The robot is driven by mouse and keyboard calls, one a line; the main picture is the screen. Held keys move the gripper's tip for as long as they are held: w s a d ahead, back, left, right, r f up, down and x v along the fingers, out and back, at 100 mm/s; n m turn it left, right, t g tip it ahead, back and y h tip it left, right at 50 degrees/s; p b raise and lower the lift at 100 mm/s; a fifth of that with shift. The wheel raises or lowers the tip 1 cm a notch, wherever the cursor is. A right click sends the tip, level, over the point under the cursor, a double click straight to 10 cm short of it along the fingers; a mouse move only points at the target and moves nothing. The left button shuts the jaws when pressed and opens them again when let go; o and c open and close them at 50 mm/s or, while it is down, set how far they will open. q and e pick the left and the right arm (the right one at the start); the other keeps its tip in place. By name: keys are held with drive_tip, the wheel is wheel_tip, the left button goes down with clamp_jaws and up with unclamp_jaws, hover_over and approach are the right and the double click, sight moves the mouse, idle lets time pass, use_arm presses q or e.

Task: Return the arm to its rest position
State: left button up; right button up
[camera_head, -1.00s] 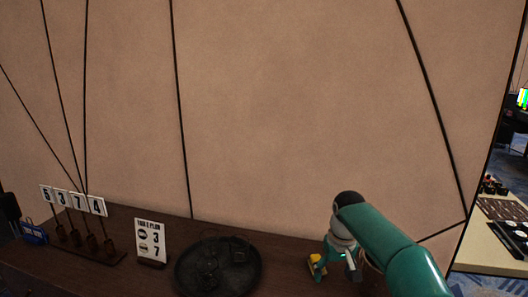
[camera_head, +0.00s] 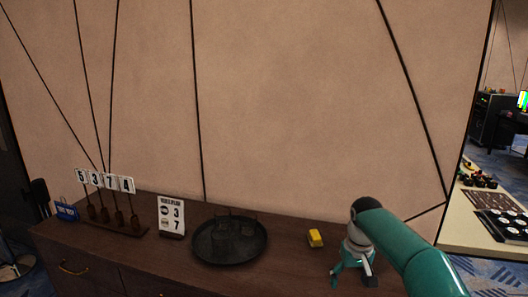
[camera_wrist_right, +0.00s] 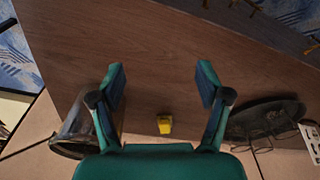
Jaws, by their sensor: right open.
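My right arm is teal and comes in from the lower right in the head view. Its gripper (camera_head: 353,277) is over the wooden cabinet top (camera_head: 290,262), near the front edge, with its fingers pointing down. In the right wrist view the gripper (camera_wrist_right: 160,82) has its two fingers wide apart, with nothing between the tips. A small yellow block (camera_head: 315,238) lies on the cabinet top, left of and behind the gripper and apart from it. The block also shows in the right wrist view (camera_wrist_right: 165,125). My left gripper is out of view.
A round dark tray (camera_head: 230,258) with dark items stands left of the block. Further left are a sign card (camera_head: 171,216) and a rack with number cards (camera_head: 104,181). A clear container (camera_wrist_right: 74,128) shows in the right wrist view. A wall stands behind.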

drive_tip(key=shift+g, duration=0.8)
drive_tip(key=f, duration=0.1)
drive_tip(key=s+f, duration=0.1)
drive_tip(key=f, duration=0.1)
drive_tip(key=s+d+f, duration=0.1)
drive_tip(key=shift+f, duration=0.4)
drive_tip(key=s+a+f+g+y, duration=0.2)
drive_tip(key=s+a+f+g, duration=0.1)
drive_tip(key=s+f, duration=1.05)
drive_tip(key=s+a+f+m+t+y, duration=0.1)
drive_tip(key=s+a+f, duration=0.3)
drive_tip(key=s, duration=0.5)
drive_tip(key=s+a+f+m+t+y, duration=0.1)
drive_tip(key=s+a+f, duration=0.3)
drive_tip(key=s, duration=0.5)
drive_tip(key=shift+s+f+m+t, duration=0.3)
drive_tip(key=shift+f+m+t, duration=0.2)
drive_tip(key=shift+f+t, duration=0.65)
drive_tip(key=shift+f+g, duration=0.2)
drive_tip(key=shift+g, duration=0.05)
